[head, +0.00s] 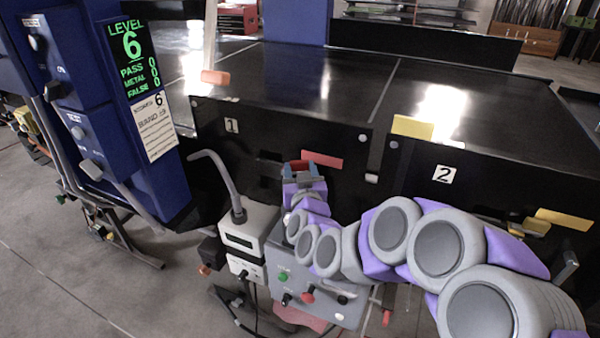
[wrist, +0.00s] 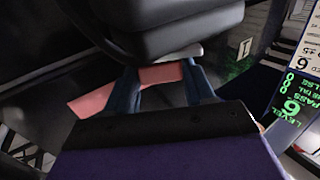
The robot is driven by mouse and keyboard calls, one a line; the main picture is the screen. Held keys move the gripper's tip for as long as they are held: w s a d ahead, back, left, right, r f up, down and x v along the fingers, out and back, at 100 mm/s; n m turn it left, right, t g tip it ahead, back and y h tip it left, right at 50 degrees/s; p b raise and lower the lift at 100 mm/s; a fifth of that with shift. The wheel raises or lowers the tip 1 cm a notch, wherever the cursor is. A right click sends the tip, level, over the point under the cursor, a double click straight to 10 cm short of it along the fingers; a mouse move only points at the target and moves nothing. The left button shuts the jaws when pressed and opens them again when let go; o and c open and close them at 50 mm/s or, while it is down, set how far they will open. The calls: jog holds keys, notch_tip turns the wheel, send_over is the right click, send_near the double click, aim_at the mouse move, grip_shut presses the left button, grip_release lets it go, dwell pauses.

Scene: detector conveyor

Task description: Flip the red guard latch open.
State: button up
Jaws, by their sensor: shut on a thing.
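My gripper (head: 299,172) is at the front wall of the conveyor, low between the plates marked 1 and 2. A red piece (head: 301,165), which looks like the guard latch, shows at its fingertips. In the wrist view, my two blue fingers (wrist: 163,88) stand on either side of the red piece (wrist: 160,74) and are shut on it. A dark rounded part covers the upper edge of this spot, so the latch's hinge and exact angle are hidden. A flat red strip (head: 322,159) lies just right of my gripper on the black wall; it also shows in the wrist view (wrist: 88,104).
A grey control box (head: 318,284) with buttons and a pale meter box (head: 243,241) with a curved grey pipe (head: 222,176) stand below and left of my gripper. A blue detector cabinet (head: 158,172) with a green display is at left. The belt top (head: 330,80) is clear.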

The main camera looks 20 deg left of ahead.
jog(key=shift+r, duration=0.1)
jog(key=o, duration=1)
jog(key=shift+a, duration=0.15)
jog(key=shift+o, duration=0.2)
jog(key=shift+d, duration=0.2)
